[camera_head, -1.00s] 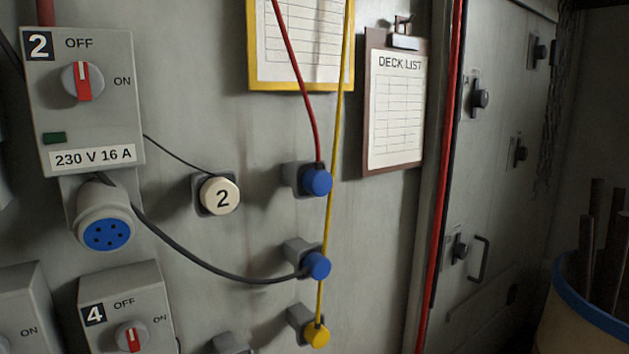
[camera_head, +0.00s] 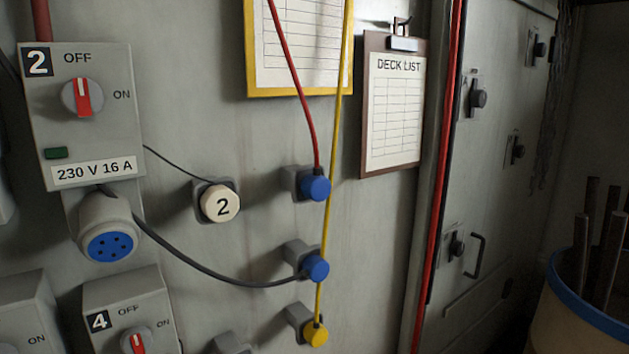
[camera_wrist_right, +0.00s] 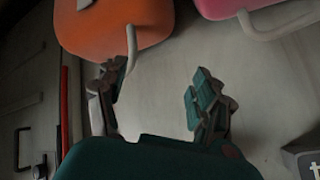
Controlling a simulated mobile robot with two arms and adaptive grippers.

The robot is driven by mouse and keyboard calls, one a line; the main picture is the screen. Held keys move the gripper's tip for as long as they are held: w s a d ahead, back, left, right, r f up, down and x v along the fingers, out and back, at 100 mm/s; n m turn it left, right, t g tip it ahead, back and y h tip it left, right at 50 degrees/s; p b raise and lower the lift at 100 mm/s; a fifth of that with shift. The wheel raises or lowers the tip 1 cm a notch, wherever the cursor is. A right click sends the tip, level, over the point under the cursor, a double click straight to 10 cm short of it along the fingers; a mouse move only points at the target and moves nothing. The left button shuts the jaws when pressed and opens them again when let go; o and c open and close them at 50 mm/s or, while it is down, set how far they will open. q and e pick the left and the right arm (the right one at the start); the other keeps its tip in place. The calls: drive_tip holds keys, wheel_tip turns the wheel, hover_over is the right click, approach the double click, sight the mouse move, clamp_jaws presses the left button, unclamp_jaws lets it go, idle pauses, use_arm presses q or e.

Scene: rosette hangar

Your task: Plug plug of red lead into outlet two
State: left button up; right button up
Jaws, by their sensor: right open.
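The red lead (camera_head: 296,85) hangs down the wall and ends at a blue plug (camera_head: 315,188), which sits in a grey holder on the wall. Outlet two (camera_head: 110,245) is a round socket with a blue face and dark holes, under the grey switch box (camera_head: 118,140) marked 2. Its face is uncovered. A white cap marked 2 (camera_head: 220,203) sits on a wall holder to its right, on a thin black cord. My right gripper (camera_wrist_right: 160,92) is open and empty in the right wrist view, with no plug near it. My left gripper is not in view.
A second blue plug (camera_head: 315,268) on a black lead and a yellow plug (camera_head: 315,334) on a yellow lead sit below. A clipboard (camera_head: 393,105) hangs to the right. In the wrist view an orange object (camera_wrist_right: 112,28) and a pink one (camera_wrist_right: 250,8) are close by.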

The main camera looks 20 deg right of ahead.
drive_tip(key=w+a+r+m+t+y, duration=0.1)
drive_tip(key=w+r+m+t, duration=0.15)
drive_tip(key=r, duration=1.15)
drive_tip(key=w+a+r+m+t+y, duration=0.1)
drive_tip(key=w+r+m+t+y, duration=0.2)
drive_tip(key=r, duration=1.2)
drive_tip(key=m+t+y, duration=0.1)
drive_tip(key=m+t, duration=0.2)
drive_tip(key=m, duration=0.1)
approach(322, 189)
drive_tip(key=w, duration=0.1)
drive_tip(key=shift+w+a+r+g+p, duration=0.2)
drive_tip(key=shift+w+a+g+p, duration=0.05)
drive_tip(key=shift+p, duration=0.1)
drive_tip(key=shift+w, duration=0.1)
drive_tip(key=shift+p+x, duration=1.1)
drive_tip(key=shift+x, duration=3.4)
clamp_jaws()
